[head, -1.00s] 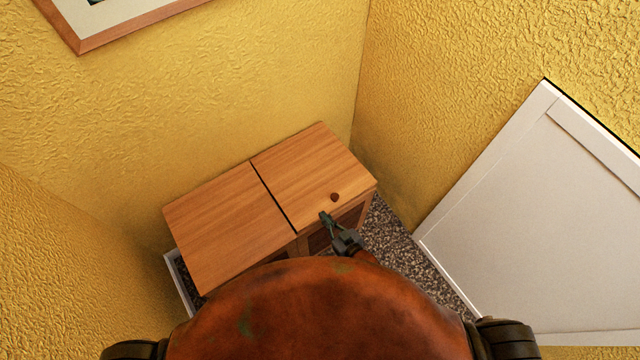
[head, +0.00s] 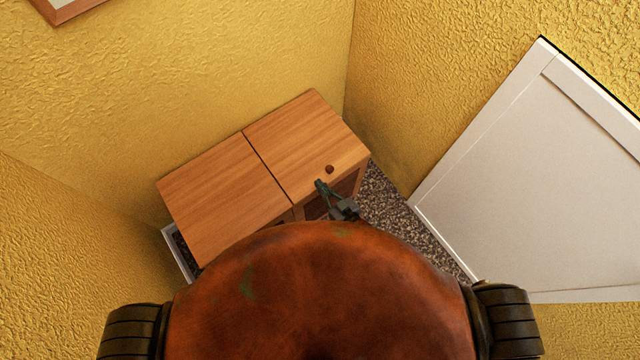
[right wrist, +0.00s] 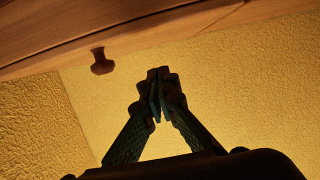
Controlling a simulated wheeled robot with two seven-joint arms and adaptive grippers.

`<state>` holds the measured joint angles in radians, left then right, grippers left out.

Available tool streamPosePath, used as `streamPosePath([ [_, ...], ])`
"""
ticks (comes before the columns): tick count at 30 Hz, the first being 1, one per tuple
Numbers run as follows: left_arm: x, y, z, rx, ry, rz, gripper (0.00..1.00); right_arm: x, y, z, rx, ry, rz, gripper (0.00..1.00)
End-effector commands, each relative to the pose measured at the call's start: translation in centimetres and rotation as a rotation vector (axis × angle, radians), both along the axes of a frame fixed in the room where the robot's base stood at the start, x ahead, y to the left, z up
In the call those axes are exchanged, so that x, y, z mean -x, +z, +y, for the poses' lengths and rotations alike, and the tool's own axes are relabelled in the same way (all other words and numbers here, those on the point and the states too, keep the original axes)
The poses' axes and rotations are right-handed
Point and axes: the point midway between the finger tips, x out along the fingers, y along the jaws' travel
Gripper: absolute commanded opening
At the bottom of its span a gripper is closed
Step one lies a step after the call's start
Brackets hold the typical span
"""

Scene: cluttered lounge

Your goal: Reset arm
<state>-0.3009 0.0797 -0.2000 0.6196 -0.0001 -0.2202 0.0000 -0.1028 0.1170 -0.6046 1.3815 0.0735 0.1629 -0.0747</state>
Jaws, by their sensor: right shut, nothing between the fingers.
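My right gripper (head: 322,188) is at the front edge of the wooden cabinet (head: 290,125), close to a small dark round knob (head: 329,169). In the right wrist view my right gripper (right wrist: 158,90) has its fingertips together with nothing between them. There the knob (right wrist: 102,62) hangs at the cabinet's wooden edge (right wrist: 150,35), to the left of the fingers and apart from them. My left gripper is not in view. My orange-red body hides the lower middle of the head view.
Yellow textured walls (head: 230,70) meet in a corner behind the cabinet. A white panelled door (head: 540,180) stands at the right. Speckled dark floor (head: 385,205) shows between cabinet and door. A framed picture (head: 68,10) hangs at the upper left.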

Motion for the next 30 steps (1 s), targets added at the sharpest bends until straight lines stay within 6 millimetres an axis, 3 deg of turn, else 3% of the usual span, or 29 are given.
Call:
streamPosePath([
  [1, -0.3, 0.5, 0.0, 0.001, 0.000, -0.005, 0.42, 1.4, 0.4, -1.0, 0.004, 0.000, 0.002, 0.00],
  [6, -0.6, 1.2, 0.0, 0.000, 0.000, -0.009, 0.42, 4.6, 1.2, -2.9, 0.002, 0.000, 0.003, 0.00],
  [12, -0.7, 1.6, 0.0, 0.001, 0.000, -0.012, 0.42, 7.1, 1.8, -4.6, 0.002, 0.000, 0.003, 0.00],
  [26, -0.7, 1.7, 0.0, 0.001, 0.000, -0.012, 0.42, 8.2, 1.9, -5.4, 0.003, -0.002, 0.005, 0.00],
  [30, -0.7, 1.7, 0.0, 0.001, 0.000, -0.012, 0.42, 8.8, -1.2, -7.1, 0.043, -0.027, 0.065, 0.00],
])
